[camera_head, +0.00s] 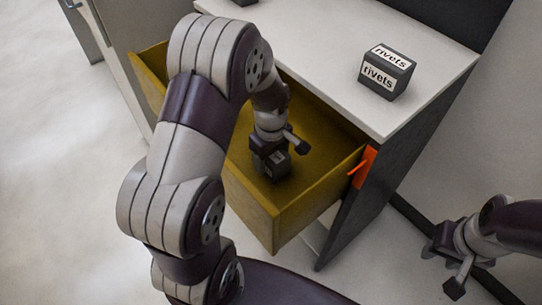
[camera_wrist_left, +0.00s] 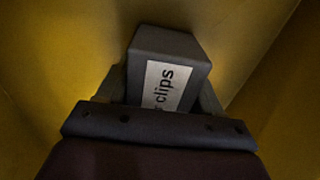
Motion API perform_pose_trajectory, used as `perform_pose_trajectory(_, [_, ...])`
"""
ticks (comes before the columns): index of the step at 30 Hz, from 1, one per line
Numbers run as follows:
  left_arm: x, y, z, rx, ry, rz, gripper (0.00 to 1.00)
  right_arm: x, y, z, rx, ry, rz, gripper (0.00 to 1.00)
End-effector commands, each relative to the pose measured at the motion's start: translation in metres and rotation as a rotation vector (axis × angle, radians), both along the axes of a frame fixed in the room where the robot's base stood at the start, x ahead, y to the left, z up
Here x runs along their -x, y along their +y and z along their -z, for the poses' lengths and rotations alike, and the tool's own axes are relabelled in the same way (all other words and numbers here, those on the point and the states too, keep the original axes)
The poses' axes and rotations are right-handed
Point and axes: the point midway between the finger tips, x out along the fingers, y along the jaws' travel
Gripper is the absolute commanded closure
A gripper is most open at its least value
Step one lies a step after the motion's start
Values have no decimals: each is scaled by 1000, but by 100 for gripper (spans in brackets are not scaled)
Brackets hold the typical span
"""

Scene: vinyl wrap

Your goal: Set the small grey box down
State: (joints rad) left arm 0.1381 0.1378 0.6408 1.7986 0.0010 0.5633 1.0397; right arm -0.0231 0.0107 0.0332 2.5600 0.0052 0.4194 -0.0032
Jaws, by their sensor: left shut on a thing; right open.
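The small grey box (camera_head: 277,166) is inside the open yellow drawer (camera_head: 322,170). In the left wrist view the box (camera_wrist_left: 178,60) shows a white label, of which "clips" can be read. My left gripper (camera_head: 268,158) reaches down into the drawer and is shut on the box, with a finger on each side of it. Whether the box touches the drawer floor cannot be told. My right gripper (camera_head: 446,268) is open and empty at the lower right, away from the drawer.
A dark box labelled "rivets" (camera_head: 387,72) stands on the white cabinet top (camera_head: 330,50). An orange piece (camera_head: 362,168) sits at the drawer's front right corner. The drawer walls surround my left gripper, with bare drawer floor beside it.

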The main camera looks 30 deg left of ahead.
Motion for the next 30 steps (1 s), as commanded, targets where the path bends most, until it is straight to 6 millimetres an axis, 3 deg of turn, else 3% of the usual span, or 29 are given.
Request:
perform_pose_trajectory(1, [0, 0, 1, 0, 0, 0, 27, 0, 0, 0, 0, 0, 0, 57])
perform_pose_trajectory(3, [0, 0, 1, 0, 0, 0, 8, 0, 0, 0, 0, 0, 0, 57])
perform_pose_trajectory(13, [0, 0, -5, 0, -1, 0, 8, 0, 0, -2, 0, 0, 0, 57])
perform_pose_trajectory(24, [0, 0, -96, 0, -2, 0, 8, 0, 0, -27, 0, 0, 0, 57])
perform_pose_trajectory(30, [0, 0, -121, 0, 0, 0, 8, 0, 0, -31, 0, 0, 0, 57])
